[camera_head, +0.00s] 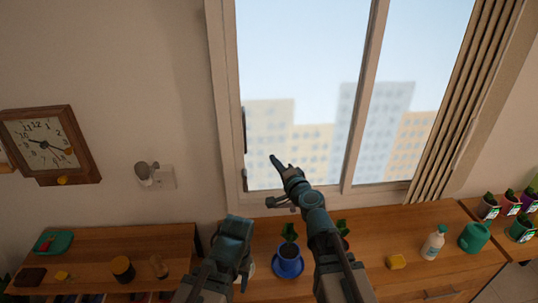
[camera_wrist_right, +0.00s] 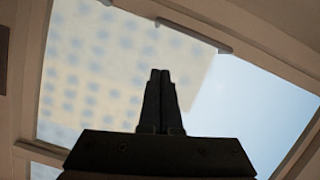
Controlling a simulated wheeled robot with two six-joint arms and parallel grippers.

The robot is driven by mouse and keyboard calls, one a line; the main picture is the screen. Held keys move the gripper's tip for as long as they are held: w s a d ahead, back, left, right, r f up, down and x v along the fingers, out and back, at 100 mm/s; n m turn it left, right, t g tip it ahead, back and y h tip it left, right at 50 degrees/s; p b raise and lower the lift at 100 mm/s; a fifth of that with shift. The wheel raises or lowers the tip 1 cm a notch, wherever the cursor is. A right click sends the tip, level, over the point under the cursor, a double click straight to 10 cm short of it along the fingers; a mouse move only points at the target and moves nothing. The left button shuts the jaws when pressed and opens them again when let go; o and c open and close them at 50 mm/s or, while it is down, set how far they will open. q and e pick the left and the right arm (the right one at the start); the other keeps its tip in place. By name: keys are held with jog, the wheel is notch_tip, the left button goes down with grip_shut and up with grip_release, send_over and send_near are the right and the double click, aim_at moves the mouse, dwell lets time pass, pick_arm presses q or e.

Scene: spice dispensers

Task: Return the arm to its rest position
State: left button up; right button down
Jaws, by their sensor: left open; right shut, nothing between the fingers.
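My right arm (camera_head: 318,232) reaches up in front of the window in the head view. Its gripper (camera_head: 276,160) is raised before the lower part of the glass and points up. In the right wrist view the two fingers (camera_wrist_right: 160,78) are together with nothing between them. My left arm (camera_head: 232,240) is folded low in the head view, over the wooden counter. Its gripper (camera_head: 243,281) points down beside the blue plant pot and is partly hidden by the arm. It is open, and I see nothing held in it.
A blue pot (camera_head: 288,264) with a plant stands between my arms. The window (camera_head: 300,110) fills the back. A wooden shelf (camera_head: 100,255) is at left.

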jog(key=s+a+f+n+g+y, duration=0.1)
jog(key=s+a+f+n+g, duration=0.1)
jog(key=s+f+n+g, duration=0.85)
jog(key=s+d+f+g+h, duration=0.5)
jog(key=s+d+f+h, duration=0.2)
jog(key=s+d+f, duration=0.35)
jog(key=s+a+f+n+b, duration=0.3)
jog(key=s+a, duration=0.3)
jog(key=a, duration=0.4)
jog(key=shift+n+g+h, duration=0.4)
jog(key=shift+n+g, duration=0.05)
jog(key=shift+n, duration=0.3)
